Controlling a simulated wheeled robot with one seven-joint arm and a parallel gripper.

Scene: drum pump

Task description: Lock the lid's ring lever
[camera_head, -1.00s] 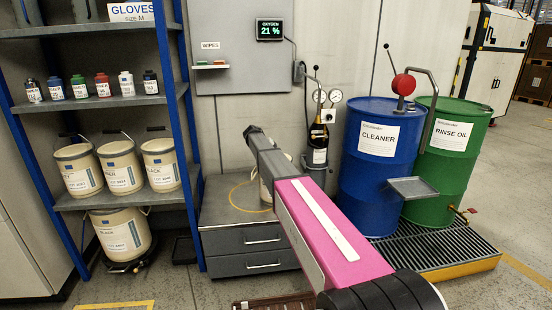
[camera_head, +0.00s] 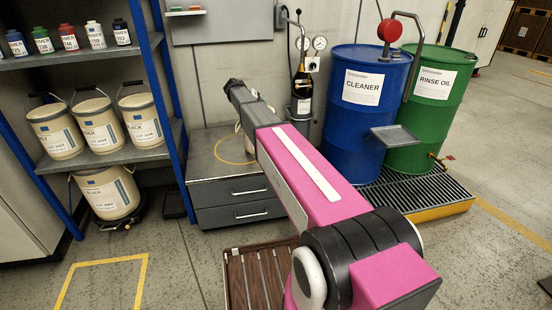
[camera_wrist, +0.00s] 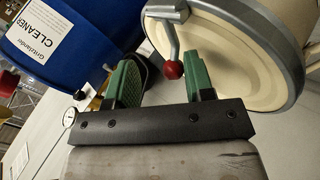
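In the wrist view a cream pail (camera_wrist: 232,62) fills the upper right, with a grey metal ring (camera_wrist: 285,55) curving around it. The ring lever (camera_wrist: 170,42) is a thin metal rod ending in a red ball knob (camera_wrist: 173,70). My gripper (camera_wrist: 160,72) is open, its two green fingers apart. The knob appears between the fingers, closer to the right one; I see no clear contact, and its depth relative to the fingertips is hard to tell. In the head view my arm hides most of the pail and the gripper.
The blue cleaner drum (camera_head: 355,135) and green rinse oil drum (camera_head: 440,110) stand right on a grated spill tray (camera_head: 440,195). A blue-framed shelf (camera_head: 100,160) holds pails at left. A slatted brown platform (camera_head: 240,280) lies in front.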

